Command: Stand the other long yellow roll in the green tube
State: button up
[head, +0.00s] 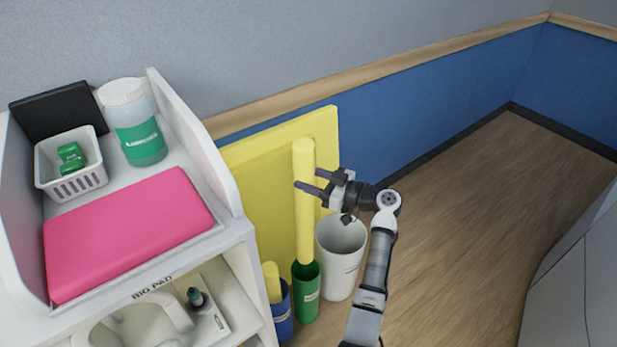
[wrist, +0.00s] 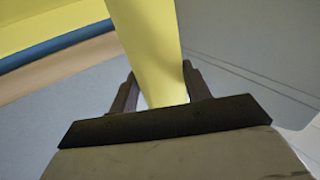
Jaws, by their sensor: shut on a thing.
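A long yellow roll (head: 304,222) stands upright in the head view, its lower end at the mouth of the green tube (head: 306,297). I cannot tell how deep inside the tube it reaches. My gripper (head: 309,180) is shut on the roll's upper part, coming from the right. In the wrist view the roll (wrist: 148,45) runs between the two fingers of my gripper (wrist: 160,78). Another yellow roll (head: 271,282) stands in the blue tube (head: 283,315) to the left, showing only a short top part.
A white bin (head: 341,265) stands close right of the green tube. Yellow panels (head: 250,190) lean on the wall behind. A white shelf unit (head: 235,225) with a pink pad (head: 128,232), basket (head: 72,178) and bottle (head: 136,130) is at left. Floor (head: 470,215) at right is clear.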

jog(key=b, duration=0.1)
send_over(311, 244)
jog(key=w, duration=0.1)
jog(key=shift+f, duration=2.75)
notch_tip(311, 244, down, 24)
jog(key=b, duration=2.5)
jog(key=shift+a+r+b, duration=0.15)
jog(key=shift+r+b, duration=0.05)
jog(key=shift+b, duration=0.15)
jog(key=o, duration=1.1)
jog(key=v, duration=1.3)
jog(key=shift+s+d+b, duration=0.2)
jog(key=shift+d+b, duration=0.1)
jog(key=shift+d, duration=0.05)
